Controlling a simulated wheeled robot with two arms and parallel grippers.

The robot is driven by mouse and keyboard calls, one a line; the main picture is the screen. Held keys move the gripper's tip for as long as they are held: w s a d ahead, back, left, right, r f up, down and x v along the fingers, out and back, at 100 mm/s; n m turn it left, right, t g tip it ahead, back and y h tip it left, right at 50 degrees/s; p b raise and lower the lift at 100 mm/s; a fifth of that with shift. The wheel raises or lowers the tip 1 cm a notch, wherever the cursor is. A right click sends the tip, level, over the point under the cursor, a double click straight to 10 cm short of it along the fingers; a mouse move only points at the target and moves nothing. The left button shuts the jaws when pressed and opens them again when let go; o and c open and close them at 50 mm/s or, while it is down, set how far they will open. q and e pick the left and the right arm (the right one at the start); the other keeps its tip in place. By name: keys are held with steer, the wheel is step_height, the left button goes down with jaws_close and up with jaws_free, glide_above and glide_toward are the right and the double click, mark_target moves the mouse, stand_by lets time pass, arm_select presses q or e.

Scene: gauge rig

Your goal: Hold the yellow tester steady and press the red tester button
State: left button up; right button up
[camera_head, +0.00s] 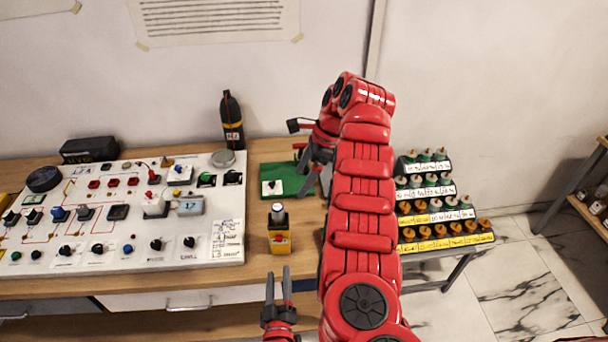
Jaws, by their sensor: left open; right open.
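The yellow tester (281,247) stands upright near the front edge of the wooden bench, with a dark upper part and a grey cylinder on top. A small red patch, likely the red button (279,239), shows on its front. My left gripper (279,272) is open and empty, just in front of the tester, its fingers pointing towards it and apart from it. My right gripper (315,192) is open, behind and to the right of the tester, over the right side of the green board. My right arm hides part of the bench there.
A white panel (228,254) with many knobs and switches fills the bench's left. A green board (270,187) with a white switch lies behind the tester. A black bottle (232,120) stands at the back. A stepped rack (443,243) of small labelled items is at right.

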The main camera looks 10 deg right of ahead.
mark_target(280, 218)
steer(key=x, duration=1.7)
steer(key=shift+s+f, duration=0.1)
steer(key=shift+f, duration=0.05)
steer(key=c, duration=1.6)
arm_select(q)
jaws_close()
